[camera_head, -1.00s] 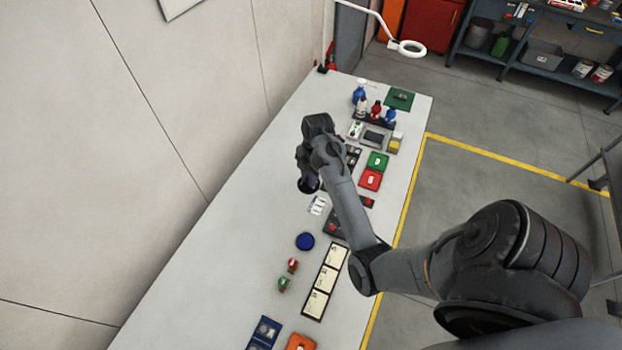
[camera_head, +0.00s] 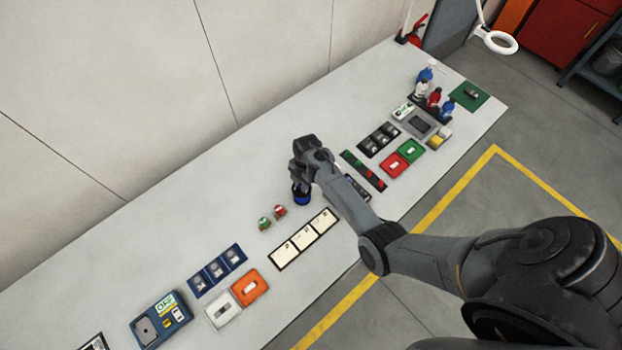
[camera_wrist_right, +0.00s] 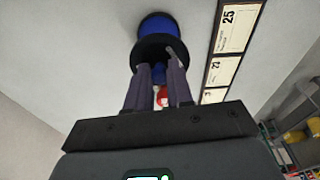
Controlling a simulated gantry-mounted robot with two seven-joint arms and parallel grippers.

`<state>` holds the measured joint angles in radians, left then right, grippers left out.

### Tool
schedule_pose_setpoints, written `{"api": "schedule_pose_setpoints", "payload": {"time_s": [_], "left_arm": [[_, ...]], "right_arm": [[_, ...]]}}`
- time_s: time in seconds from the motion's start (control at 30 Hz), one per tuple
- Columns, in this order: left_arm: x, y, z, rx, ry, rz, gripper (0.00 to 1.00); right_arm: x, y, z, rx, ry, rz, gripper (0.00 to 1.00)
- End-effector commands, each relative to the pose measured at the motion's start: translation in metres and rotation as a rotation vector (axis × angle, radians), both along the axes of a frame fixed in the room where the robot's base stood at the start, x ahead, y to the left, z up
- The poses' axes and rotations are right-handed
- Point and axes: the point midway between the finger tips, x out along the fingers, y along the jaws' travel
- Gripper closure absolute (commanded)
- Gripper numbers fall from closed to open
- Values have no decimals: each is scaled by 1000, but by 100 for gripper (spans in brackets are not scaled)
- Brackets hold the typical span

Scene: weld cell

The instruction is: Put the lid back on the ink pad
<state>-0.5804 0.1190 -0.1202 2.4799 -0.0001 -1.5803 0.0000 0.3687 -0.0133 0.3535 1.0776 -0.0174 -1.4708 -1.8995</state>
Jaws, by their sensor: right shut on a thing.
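The ink pad (camera_head: 302,199) is a round blue pad on the white table, partly hidden under my right gripper in the head view. In the right wrist view its blue surface (camera_wrist_right: 157,24) shows just beyond the lid. The lid (camera_wrist_right: 158,47) is a black round disc between the fingertips of my right gripper (camera_wrist_right: 160,68). The gripper is shut on it. In the head view the right gripper (camera_head: 302,180) is over the pad, and the lid is hard to make out. I cannot tell whether lid and pad touch. My left gripper is not in view.
Red (camera_head: 280,211) and green (camera_head: 264,223) small items stand left of the pad. A strip of cream cards (camera_head: 303,238) lies in front. A tray with red and green pieces (camera_head: 363,170) lies to the right. The table behind the pad is clear.

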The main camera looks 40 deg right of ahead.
Motion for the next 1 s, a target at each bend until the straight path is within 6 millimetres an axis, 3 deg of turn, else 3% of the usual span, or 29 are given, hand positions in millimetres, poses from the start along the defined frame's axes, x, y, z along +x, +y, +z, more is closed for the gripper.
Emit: {"api": "schedule_pose_setpoints", "payload": {"time_s": [0.6, 1.0], "left_arm": [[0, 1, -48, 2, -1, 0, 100], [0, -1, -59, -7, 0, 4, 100]], "right_arm": [[-1, 0, -42, 1, 1, -1, 100], [0, -1, -61, 0, 0, -1, 100]]}}
